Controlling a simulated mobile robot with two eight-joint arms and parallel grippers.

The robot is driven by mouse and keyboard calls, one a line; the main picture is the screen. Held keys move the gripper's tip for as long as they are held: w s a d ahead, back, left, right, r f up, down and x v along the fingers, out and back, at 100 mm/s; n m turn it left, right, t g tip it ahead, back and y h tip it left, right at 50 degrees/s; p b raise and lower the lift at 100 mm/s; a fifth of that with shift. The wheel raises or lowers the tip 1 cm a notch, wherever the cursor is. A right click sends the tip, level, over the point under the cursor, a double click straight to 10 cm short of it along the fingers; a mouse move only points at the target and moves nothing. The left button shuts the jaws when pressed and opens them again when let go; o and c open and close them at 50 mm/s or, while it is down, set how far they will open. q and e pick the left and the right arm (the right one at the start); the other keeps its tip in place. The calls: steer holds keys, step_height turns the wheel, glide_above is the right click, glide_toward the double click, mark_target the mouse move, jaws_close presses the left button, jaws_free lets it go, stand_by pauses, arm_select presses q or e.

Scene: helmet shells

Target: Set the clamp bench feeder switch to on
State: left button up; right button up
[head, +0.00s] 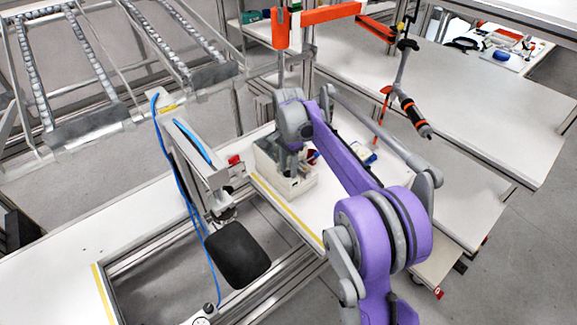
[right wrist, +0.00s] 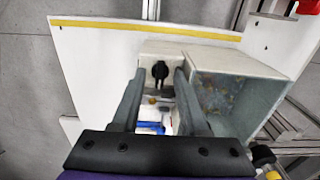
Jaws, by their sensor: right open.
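The clamp bench feeder is a beige box (head: 275,172) on the white bench top, partly hidden by my right arm in the head view. In the right wrist view, its switch (right wrist: 160,70) is a black knob on the beige face (right wrist: 150,52). The knob's narrow part points down in the picture; I cannot tell whether this is on or off. My right gripper (right wrist: 159,76) is open and empty, with one finger on each side of the switch. Contact is not clear. In the head view, the right gripper (head: 292,150) is over the box, its fingers mostly hidden. My left gripper is out of view.
An open grey bin (right wrist: 235,85) adjoins the switch face. A clamp stand with a blue hose (head: 195,160) and a dark pad (head: 238,255) stand left of the feeder. An orange arm (head: 320,15) with a hanging screwdriver (head: 410,110) is behind. The right-hand table (head: 480,110) is mostly clear.

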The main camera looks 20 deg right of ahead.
jaws_close()
stand_by(0.5)
steer(key=n, duration=0.4)
steer(key=shift+n, duration=0.4)
steer(key=n, duration=0.4)
steer(key=shift+n, duration=0.3)
steer(key=n, duration=0.4)
steer(key=shift+n, duration=2.3)
